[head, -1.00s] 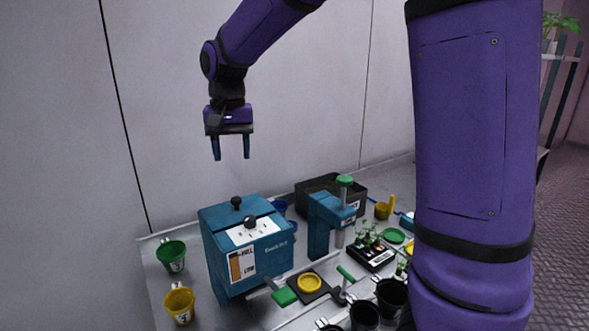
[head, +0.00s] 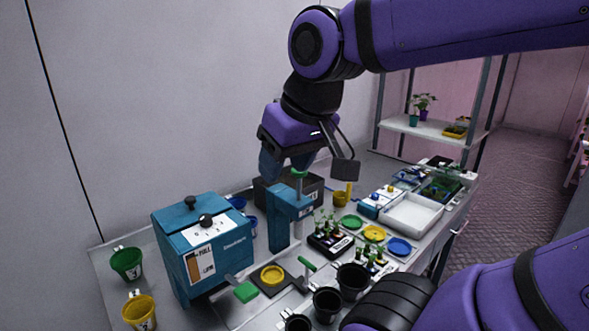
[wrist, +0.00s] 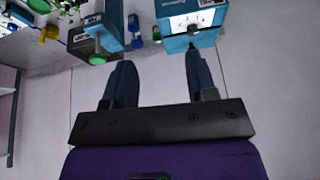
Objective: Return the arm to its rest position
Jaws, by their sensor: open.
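My gripper (head: 287,165) is open and empty in the head view, raised above the back of the bench, near the blue press with the green knob. In the wrist view its two dark blue fingers (wrist: 160,85) stand apart with only wall between them. My purple arm reaches in from the right of the head view, bent at the elbow. The fingertips partly overlap the dark bin behind the press in the head view, and I cannot tell the exact gap.
The bench holds a blue box machine (head: 205,245), a blue press (head: 280,225), a dark bin (head: 315,190), green (head: 127,263) and yellow (head: 140,312) cups, black pots (head: 352,278) and a white tray (head: 411,213). A plant shelf (head: 420,128) stands behind right. Space above the bench is open.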

